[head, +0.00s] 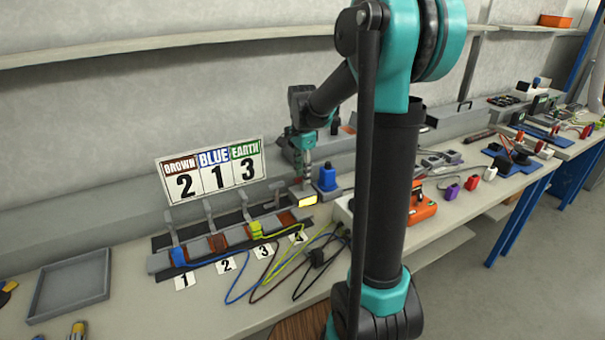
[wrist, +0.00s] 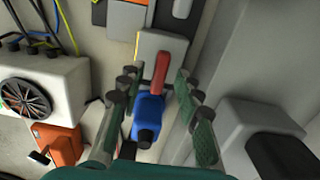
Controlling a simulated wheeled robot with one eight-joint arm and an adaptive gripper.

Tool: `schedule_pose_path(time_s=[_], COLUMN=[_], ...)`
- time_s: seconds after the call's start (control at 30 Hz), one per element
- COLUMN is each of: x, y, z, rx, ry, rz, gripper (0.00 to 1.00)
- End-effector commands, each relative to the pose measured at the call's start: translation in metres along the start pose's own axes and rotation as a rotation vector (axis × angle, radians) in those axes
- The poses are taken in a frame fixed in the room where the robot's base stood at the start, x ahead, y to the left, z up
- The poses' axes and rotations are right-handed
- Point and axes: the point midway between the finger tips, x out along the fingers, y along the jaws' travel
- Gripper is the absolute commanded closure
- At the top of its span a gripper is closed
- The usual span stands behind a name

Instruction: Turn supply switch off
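A red switch lever (wrist: 161,72), which looks like the supply switch, stands on a pale box (wrist: 150,45) in the wrist view. A blue plug or connector (wrist: 148,118) with a dark end is just below it in that view. The blue piece also shows in the head view (head: 327,178). My gripper (wrist: 156,85) is open. Its fingers are on either side of the red lever, with gaps showing on both sides. In the head view my gripper (head: 305,165) points down over the right end of the row of levers. The lever is not clearly visible there.
A terminal row with grey levers (head: 212,215) and blue, brown and yellow-green cables (head: 265,272) lies to the left. A sign (head: 212,170) reads brown 2, blue 1, earth 3. A white box with a black wheel (wrist: 25,97) stands close by. A grey wall ledge (wrist: 225,65) is beside the gripper.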

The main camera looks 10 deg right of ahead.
Motion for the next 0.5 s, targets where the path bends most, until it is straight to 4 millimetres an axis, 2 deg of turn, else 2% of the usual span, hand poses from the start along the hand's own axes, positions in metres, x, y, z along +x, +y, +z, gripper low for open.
schedule_pose_path(time_s=[0.33,0.5], x=[0.0029,0.0027], y=[0.0002,0.0002], z=[0.0,0.0], rx=[0.0,0.0], ry=[0.0,0.0], rz=[0.0,0.0], gripper=[0.67,0.88])
